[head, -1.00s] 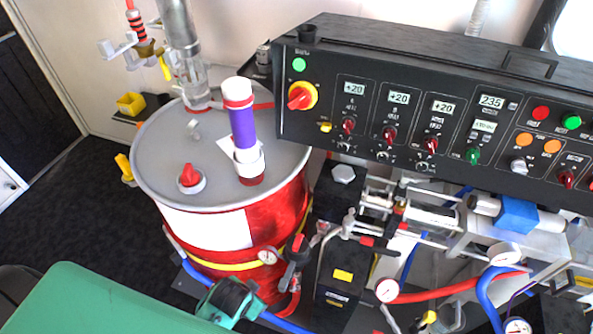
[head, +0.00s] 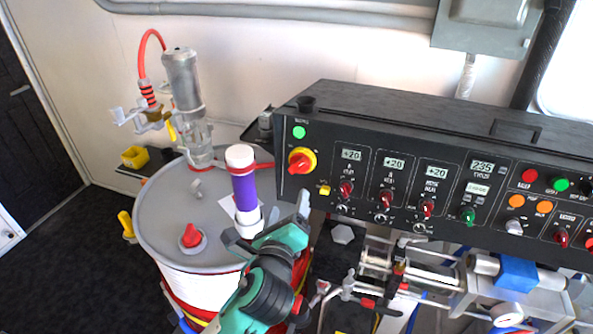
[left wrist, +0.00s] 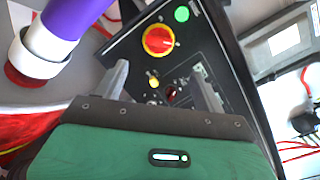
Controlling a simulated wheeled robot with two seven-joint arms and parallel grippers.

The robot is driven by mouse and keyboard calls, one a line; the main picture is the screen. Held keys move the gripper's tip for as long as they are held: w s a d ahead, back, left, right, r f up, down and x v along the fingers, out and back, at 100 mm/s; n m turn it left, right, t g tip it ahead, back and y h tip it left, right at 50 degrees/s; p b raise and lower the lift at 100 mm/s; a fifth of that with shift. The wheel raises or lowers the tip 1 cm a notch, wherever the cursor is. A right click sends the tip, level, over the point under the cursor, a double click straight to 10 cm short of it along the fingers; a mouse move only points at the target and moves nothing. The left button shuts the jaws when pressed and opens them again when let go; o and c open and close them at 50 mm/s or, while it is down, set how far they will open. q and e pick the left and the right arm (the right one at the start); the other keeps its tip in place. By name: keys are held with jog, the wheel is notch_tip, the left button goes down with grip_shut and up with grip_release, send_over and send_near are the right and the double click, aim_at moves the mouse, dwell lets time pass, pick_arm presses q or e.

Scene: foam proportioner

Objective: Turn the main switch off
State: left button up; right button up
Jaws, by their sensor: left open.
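The main switch, a red knob on a yellow disc (head: 301,160), sits at the left end of the black control panel (head: 400,125), below a green light. The red knob points sideways and slightly tilted in the head view. The switch also shows in the left wrist view (left wrist: 158,40), beyond the fingers. My left gripper (head: 273,218) is open and empty, below and a little left of the switch, in front of the drum. In the left wrist view, the gripper's two fingers (left wrist: 162,88) stand apart, with a small yellow part and a red knob between them. My right gripper is not in view.
A drum (head: 160,222) with a purple and white cylinder (head: 243,188) on its lid stands left of the panel, close to my left gripper. Red knobs line the panel right of the switch. Pipes and valves (head: 385,265) lie below the panel.

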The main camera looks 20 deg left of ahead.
aim_at(298, 168)
pick_arm(q)
jog(key=w+p, duration=0.1)
jog(key=w, duration=0.2)
jog(key=w+a+p, duration=0.1)
jog(key=w, duration=0.3)
jog(key=w+p, duration=0.1)
jog(key=w, duration=0.3)
jog(key=shift+a, duration=0.3)
jog(key=shift+w+a+f, duration=0.1)
jog(key=shift+w, duration=0.65)
jog(key=shift+c, duration=0.4)
jog(key=c, duration=0.9)
